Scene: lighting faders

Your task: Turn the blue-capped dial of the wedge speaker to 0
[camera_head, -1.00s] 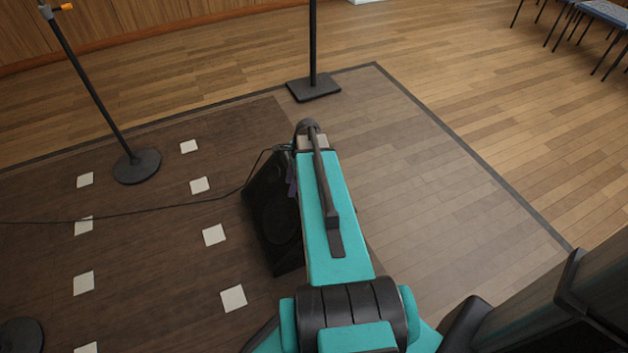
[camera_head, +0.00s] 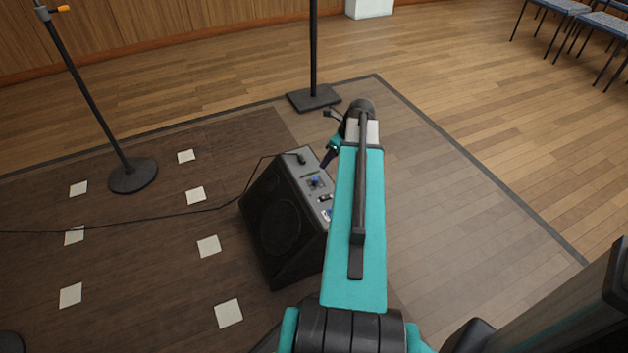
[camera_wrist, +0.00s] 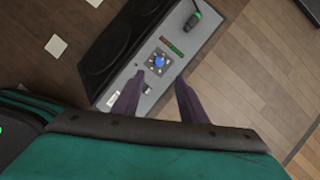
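The wedge speaker (camera_head: 272,222) stands on the dark floor, left of my arm, with its grey control panel (camera_head: 306,168) facing up. The blue-capped dial (camera_head: 315,182) sits on that panel. In the wrist view the dial (camera_wrist: 160,62) lies beyond my fingertips, on a dark square plate with marks around it. My gripper (camera_wrist: 158,82) is open, with its two dark fingers apart and nothing between them. The fingers appear above the panel and apart from the dial. The dial's exact setting is too small to read.
A cable with a dark plug (camera_wrist: 192,20) enters the panel near a red-green strip (camera_wrist: 172,46). A microphone stand (camera_head: 132,176) is at left, and another stand base (camera_head: 314,97) is behind the speaker. Pale squares dot the dark floor.

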